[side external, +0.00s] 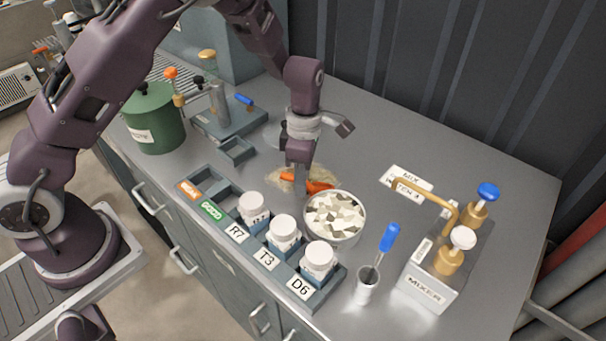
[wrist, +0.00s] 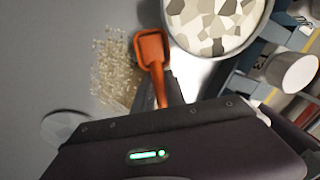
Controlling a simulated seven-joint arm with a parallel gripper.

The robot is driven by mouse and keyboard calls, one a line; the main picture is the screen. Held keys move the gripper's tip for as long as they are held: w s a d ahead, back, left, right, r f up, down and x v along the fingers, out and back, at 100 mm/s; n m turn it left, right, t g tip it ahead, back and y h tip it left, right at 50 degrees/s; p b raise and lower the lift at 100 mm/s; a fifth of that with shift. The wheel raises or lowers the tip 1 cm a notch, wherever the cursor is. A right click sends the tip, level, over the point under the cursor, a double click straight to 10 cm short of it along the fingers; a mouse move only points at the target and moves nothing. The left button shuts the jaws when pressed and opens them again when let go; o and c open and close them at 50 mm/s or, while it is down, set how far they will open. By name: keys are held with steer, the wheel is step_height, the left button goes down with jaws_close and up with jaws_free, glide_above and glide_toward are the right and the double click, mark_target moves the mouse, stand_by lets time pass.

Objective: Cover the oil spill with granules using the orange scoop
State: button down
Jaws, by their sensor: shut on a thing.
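My gripper (side external: 301,168) is low over the bench and shut on the orange scoop (side external: 316,185). In the wrist view the scoop (wrist: 152,52) points away from the gripper (wrist: 165,98), and its square bowl looks empty. Pale tan granules (side external: 284,178) lie spread on the bench beside the scoop; in the wrist view they form a loose patch (wrist: 115,72) left of it. Any oil beneath the granules cannot be made out. A round metal bowl (side external: 335,240) of pale and grey chunks stands just right of the scoop.
A blue-grey rack (side external: 335,277) with several white-capped jars stands in front of the bowl. A green canister (side external: 154,118) is at the left. A mixer (side external: 432,287) and a cup (side external: 366,287) are at the right.

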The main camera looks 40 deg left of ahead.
steer(key=shift+s+f, duration=0.1)
steer(key=shift+s, duration=0.3)
steer(key=shift+a, duration=6.7)
step_height(320, 180, up, 6)
steer(key=shift+w+r, duration=0.1)
steer(key=shift+r, duration=0.1)
step_height(320, 180, up, 3)
steer(key=shift+f, duration=0.1)
